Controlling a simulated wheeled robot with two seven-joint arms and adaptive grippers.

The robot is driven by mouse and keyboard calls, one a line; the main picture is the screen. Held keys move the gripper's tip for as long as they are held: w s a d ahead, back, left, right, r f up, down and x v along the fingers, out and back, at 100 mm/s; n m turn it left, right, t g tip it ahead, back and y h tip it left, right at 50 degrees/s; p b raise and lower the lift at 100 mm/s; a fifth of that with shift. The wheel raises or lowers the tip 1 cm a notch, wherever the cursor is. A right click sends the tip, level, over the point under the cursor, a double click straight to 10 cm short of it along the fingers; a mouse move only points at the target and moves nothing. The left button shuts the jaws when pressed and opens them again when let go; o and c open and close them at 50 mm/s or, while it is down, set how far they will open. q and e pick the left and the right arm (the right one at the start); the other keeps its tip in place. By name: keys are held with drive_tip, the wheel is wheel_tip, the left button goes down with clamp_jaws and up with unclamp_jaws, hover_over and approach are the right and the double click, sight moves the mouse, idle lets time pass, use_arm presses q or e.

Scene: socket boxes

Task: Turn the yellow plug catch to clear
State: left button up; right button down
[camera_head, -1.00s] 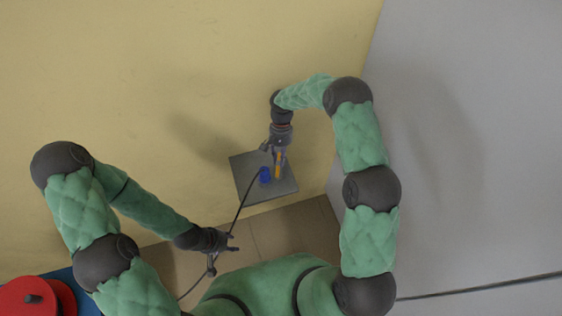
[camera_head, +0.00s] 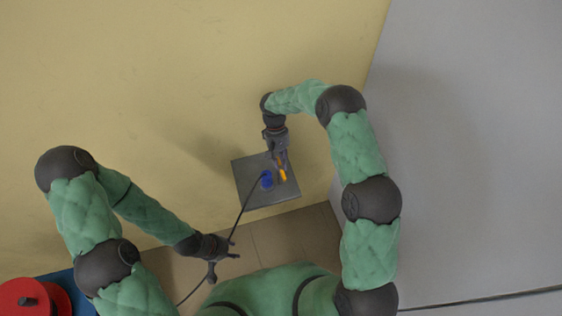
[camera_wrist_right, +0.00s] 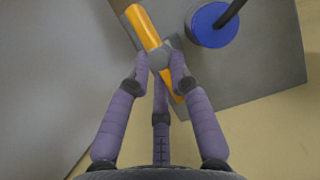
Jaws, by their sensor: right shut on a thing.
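The yellow plug catch (camera_head: 283,175) is a bar on the grey socket box (camera_head: 250,193). In the right wrist view the yellow bar (camera_wrist_right: 146,27) runs diagonally, with a grey middle part. My right gripper (camera_wrist_right: 160,62) is shut on the catch at that middle part; its fingers hide some of it. In the head view my right gripper (camera_head: 281,160) reaches down to the box from the back. The blue plug (camera_head: 267,180) sits beside the catch, with a dark cable; it also shows in the wrist view (camera_wrist_right: 212,25).
The dark cable (camera_head: 242,210) runs from the plug down past my left gripper. A red round thing (camera_head: 35,298) lies on a blue surface at the lower left. A yellow wall or floor surface surrounds the box, and a grey surface lies at the right.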

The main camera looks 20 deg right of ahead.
drive_tip(key=c, duration=1.1)
unclamp_jaws()
drive_tip(key=shift+r, duration=0.1)
wheel_tip(320, 180, up, 10)
drive_tip(key=shift+f, duration=0.1)
